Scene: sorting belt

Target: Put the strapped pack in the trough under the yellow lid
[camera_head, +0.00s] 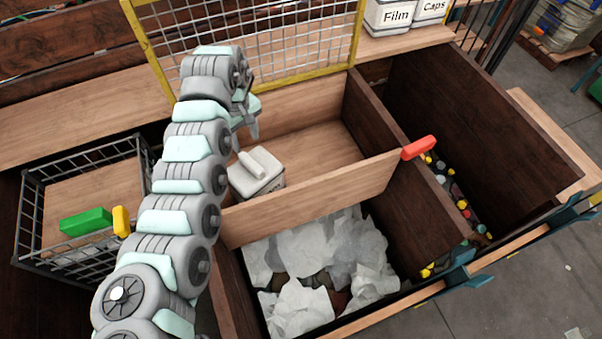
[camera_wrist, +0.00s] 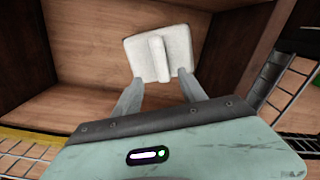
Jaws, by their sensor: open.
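The strapped pack (camera_head: 258,184) is a pale grey-white block with a raised white bar across its top. It sits inside the wooden trough (camera_head: 318,150), at its left end near the front wall. The yellow-framed mesh lid (camera_head: 250,50) stands open behind the trough. My gripper (camera_head: 249,134) is over the trough's left part, above and behind the pack, partly hidden by my arm. In the wrist view my gripper (camera_wrist: 160,77) has its fingers apart and nothing between them. The pack (camera_wrist: 143,58) lies beyond the fingertips, in line with the gap.
A front bin (camera_head: 270,245) holds crumpled white sheets. A deep dark bin (camera_head: 440,80) at right holds small coloured bits. A wire basket (camera_head: 45,240) at left has a green block (camera_head: 86,221). A red handle (camera_head: 419,148) tops the divider. White Film and Caps containers stand behind.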

